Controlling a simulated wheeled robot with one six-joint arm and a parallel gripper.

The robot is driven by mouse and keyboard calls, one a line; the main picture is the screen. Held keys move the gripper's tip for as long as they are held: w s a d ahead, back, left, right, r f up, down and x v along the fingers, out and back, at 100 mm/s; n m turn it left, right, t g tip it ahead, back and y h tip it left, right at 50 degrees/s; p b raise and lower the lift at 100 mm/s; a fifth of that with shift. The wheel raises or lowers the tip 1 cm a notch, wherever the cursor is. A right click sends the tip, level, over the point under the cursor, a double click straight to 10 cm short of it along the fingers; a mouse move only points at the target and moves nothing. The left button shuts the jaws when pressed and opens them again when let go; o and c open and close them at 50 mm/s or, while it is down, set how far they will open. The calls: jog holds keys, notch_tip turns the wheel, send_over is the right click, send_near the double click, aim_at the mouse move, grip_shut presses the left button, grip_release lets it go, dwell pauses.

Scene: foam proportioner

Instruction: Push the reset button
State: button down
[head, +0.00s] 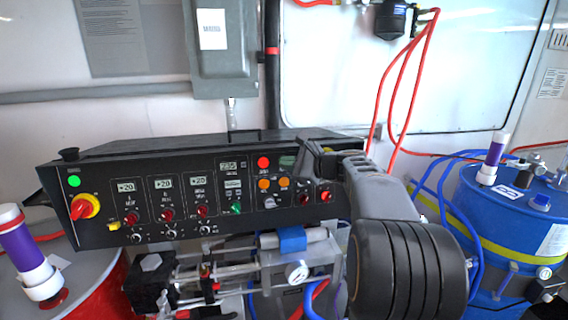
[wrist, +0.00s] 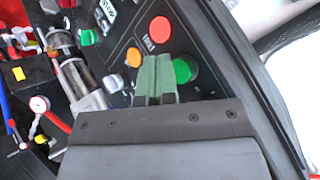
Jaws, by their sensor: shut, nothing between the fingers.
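The black control panel (head: 100,235) carries a red round button (head: 263,162) at its right part, with two orange buttons (head: 264,184) below it. In the wrist view the red button (wrist: 160,29) shows beyond my fingertips, with an orange button (wrist: 133,57) to their left and a green button (wrist: 184,70) to their right. Labels are too small or blurred to tell which is reset. My gripper (wrist: 156,60) is shut and empty, its green fingers close over the panel face. Contact with a button cannot be told. My arm hides the panel's right end in the head view.
A red-yellow rotary switch (head: 84,207) and several knobs sit on the panel's left. A blue drum (head: 520,225) stands right, a red drum (head: 85,295) left. Red hoses (head: 404,90) hang behind my arm.

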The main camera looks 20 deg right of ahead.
jog(key=shift+w, duration=0.2)
dwell(0.3)
jog(key=shift+w+d, duration=0.1)
jog(key=shift+w, duration=0.1)
jog(key=shift+w+f, duration=0.1)
jog(key=shift+w, duration=0.1)
dwell(0.6)
jog(key=shift+w+r+p, duration=0.1)
jog(key=shift+r+p, duration=0.2)
jog(key=shift+p, duration=0.05)
dwell(0.8)
jog(key=shift+s+f+b, duration=0.2)
jog(key=shift+s+b, duration=0.1)
jog(key=shift+b, duration=0.05)
dwell(0.5)
jog(key=shift+s+a+r+b, duration=0.15)
jog(key=shift+s+b, duration=0.1)
jog(key=shift+s, duration=0.55)
jog(key=shift+s+a+r+b, duration=0.1)
jog(key=shift+s+a+b, duration=0.15)
jog(key=shift+s, duration=0.6)
jog(key=shift+s+a+r+b, duration=0.15)
jog(key=shift+s+b, duration=0.1)
jog(key=shift+s, duration=0.55)
